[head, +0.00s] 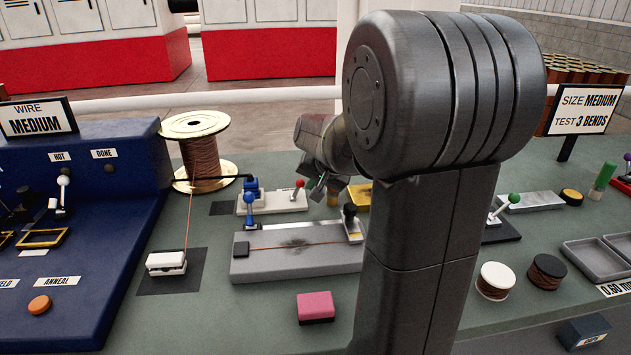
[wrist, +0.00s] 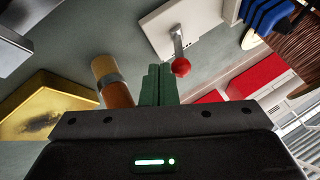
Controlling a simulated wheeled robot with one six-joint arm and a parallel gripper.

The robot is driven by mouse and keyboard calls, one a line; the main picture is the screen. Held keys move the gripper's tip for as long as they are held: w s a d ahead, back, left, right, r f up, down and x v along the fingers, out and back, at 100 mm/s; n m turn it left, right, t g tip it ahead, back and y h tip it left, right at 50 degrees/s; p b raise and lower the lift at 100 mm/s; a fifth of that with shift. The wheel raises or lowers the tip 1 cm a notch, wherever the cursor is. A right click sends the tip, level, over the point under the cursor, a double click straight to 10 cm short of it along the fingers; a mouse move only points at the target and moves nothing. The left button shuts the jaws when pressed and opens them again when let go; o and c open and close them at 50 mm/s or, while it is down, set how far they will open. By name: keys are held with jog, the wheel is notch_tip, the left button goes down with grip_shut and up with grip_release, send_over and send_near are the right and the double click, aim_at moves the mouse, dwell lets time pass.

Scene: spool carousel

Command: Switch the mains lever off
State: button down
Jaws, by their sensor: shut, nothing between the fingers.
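A small lever with a red knob (head: 299,184) stands on a white plate (head: 274,203) near the middle of the bench. No mains label is readable on it. In the wrist view its red knob (wrist: 181,67) and metal stem (wrist: 178,42) rise from the white plate (wrist: 185,22). My gripper (head: 316,190) is low over the bench, just right of this lever. In the wrist view my gripper's green fingers (wrist: 159,74) are shut and empty. The knob shows just right of the fingertips; whether they touch is not clear.
A yellow block (head: 357,197) and an orange-brown cylinder (wrist: 113,82) stand close to the fingers. A grey wire fixture (head: 296,262) with blue and black levers lies in front. A wire spool (head: 197,135) stands left. My arm hides part of the bench.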

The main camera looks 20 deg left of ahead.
jog(key=shift+s+a+r+n+t+h+p, duration=0.3)
jog(key=shift+h+p, duration=0.3)
jog(key=shift+p, duration=0.25)
dwell(0.3)
jog(key=shift+a, duration=0.1)
jog(key=shift+s+a+r+t+h, duration=0.15)
jog(key=shift+s+a+t+h, duration=0.15)
jog(key=shift+h, duration=0.2)
jog(key=a+n+t+h+b, duration=0.1)
jog(key=b, duration=0.1)
jog(key=s+a+t+h+b, duration=0.1)
jog(key=h+b, duration=0.1)
jog(key=b, duration=0.1)
jog(key=shift+s+a+n+b, duration=0.15)
jog(key=shift+a+n+b, duration=0.1)
jog(key=shift+n+b, duration=0.15)
jog(key=shift+s+a+r+n+t+h+b, duration=0.35)
jog(key=shift+a+t+h+b, duration=0.15)
jog(key=shift+h+b, duration=0.2)
jog(key=shift+w, duration=0.1)
jog(key=shift+r, duration=0.2)
jog(key=shift+r+p, duration=0.6)
jog(key=shift+r, duration=0.1)
